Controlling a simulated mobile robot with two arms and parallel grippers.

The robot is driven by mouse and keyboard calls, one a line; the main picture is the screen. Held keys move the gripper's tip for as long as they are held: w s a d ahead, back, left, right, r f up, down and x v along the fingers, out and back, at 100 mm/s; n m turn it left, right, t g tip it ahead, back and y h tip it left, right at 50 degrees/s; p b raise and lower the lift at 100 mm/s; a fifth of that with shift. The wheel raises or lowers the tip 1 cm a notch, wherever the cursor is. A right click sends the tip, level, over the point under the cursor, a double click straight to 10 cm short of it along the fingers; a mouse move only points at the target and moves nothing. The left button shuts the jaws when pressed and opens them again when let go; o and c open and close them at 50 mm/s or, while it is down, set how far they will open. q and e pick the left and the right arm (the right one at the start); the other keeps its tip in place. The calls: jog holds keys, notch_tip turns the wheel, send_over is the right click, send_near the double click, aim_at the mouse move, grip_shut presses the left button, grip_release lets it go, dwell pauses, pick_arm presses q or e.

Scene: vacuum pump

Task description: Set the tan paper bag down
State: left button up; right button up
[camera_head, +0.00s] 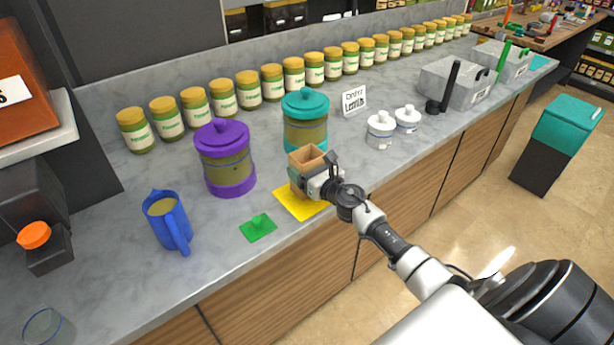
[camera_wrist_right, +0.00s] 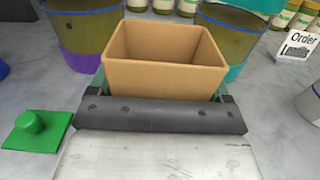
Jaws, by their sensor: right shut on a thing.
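The tan paper bag (camera_head: 306,158) is an open-topped box shape, upright, at the end of my right arm over the counter. My right gripper (camera_head: 328,177) is shut on it. In the right wrist view the bag (camera_wrist_right: 165,62) stands in front of the gripper (camera_wrist_right: 160,108), its top open and its inside looking empty. The bag hides part of the yellow mat (camera_head: 305,207) on the counter below; I cannot tell whether it touches the mat. My left gripper is not in view.
A teal-lidded jar (camera_head: 305,115) stands just behind the bag, a purple-lidded jar (camera_head: 224,158) to its left. A green piece (camera_head: 258,227) and a blue jug (camera_head: 166,222) are farther left. Two white pots (camera_head: 381,130) and a sign (camera_head: 354,100) stand right. The front counter edge is close.

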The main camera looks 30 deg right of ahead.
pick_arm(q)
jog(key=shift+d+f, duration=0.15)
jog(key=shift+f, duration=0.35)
pick_arm(e)
jog(key=shift+f, duration=0.9)
jog(key=shift+f+b, duration=0.15)
jog(key=shift+b, duration=0.2)
jog(key=o, duration=0.9)
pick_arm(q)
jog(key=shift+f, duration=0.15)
